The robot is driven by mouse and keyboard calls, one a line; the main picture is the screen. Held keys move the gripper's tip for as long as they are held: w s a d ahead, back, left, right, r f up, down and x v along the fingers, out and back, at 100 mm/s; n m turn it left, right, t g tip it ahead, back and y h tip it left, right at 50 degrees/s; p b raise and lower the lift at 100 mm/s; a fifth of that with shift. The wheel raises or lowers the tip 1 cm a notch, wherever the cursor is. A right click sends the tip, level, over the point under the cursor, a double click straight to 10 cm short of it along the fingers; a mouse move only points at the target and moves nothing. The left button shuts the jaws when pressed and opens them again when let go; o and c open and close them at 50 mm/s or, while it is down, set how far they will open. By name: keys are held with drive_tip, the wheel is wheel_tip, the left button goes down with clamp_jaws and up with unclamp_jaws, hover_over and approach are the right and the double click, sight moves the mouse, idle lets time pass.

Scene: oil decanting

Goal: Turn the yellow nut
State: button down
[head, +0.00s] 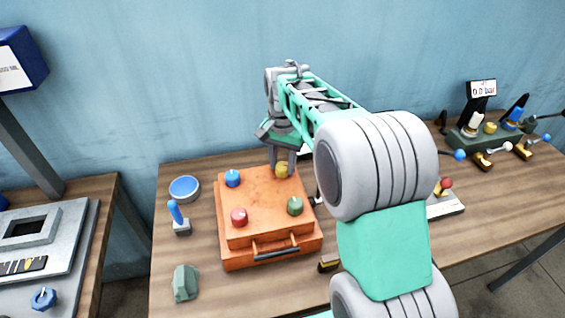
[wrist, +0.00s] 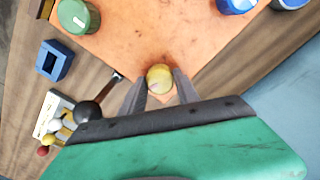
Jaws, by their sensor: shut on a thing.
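The yellow nut (head: 281,170) sits on the top of the orange box (head: 262,205), at its far right corner in the head view. My gripper (head: 284,172) reaches down onto it from above. In the wrist view the yellow nut (wrist: 159,78) lies between the two fingertips of my gripper (wrist: 160,84), one on each side. The fingers are shut on the nut. In the head view part of the nut is hidden by a finger.
The box also carries a blue knob (head: 232,178), a red knob (head: 239,216) and a green knob (head: 295,205). A blue lever (head: 178,215), a blue-rimmed dish (head: 184,188) and a grey-green block (head: 185,283) stand left of it. A black-knobbed lever (wrist: 88,110) is close to my gripper.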

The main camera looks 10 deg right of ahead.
sight(282, 166)
drive_tip(key=shift+m, duration=0.5)
drive_tip(key=c, duration=0.9)
unclamp_jaws()
wheel_tip(282, 166, up, 8)
drive_tip(key=shift+a+f+b, duration=0.1)
drive_tip(key=shift+b, duration=0.35)
drive_tip(key=shift+s, duration=0.1)
